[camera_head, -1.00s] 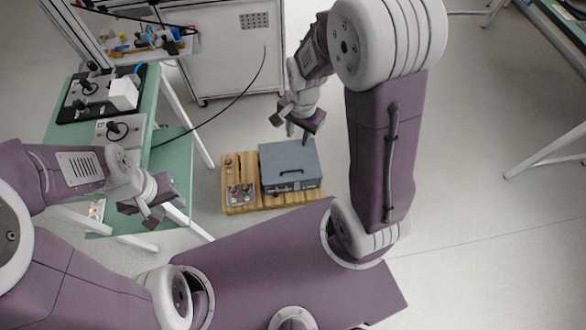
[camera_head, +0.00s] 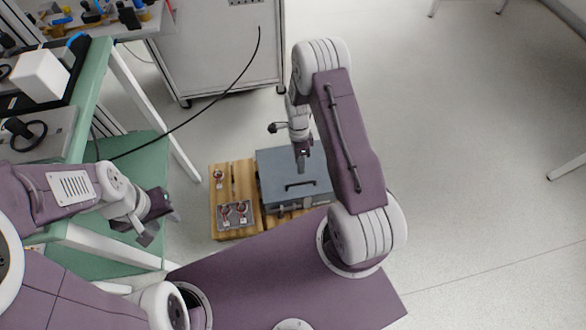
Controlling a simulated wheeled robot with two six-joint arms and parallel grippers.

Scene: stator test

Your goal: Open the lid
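A grey-blue box with a flat closed lid (camera_head: 275,168) and a dark handle (camera_head: 300,184) stands on a wooden pallet-like base, low in front of me. My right gripper (camera_head: 302,165) points down over the lid, just behind the handle in the picture. It is seen edge-on, so I cannot tell its opening or whether it touches the lid. My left gripper (camera_head: 160,226) is at the left beside the green table, away from the box, with its fingers apart and nothing between them.
The wooden base (camera_head: 222,200) also carries small metal parts in a grey tray (camera_head: 235,214) left of the box. A green table (camera_head: 96,85) with equipment stands at the left, and a white cabinet (camera_head: 225,55) behind.

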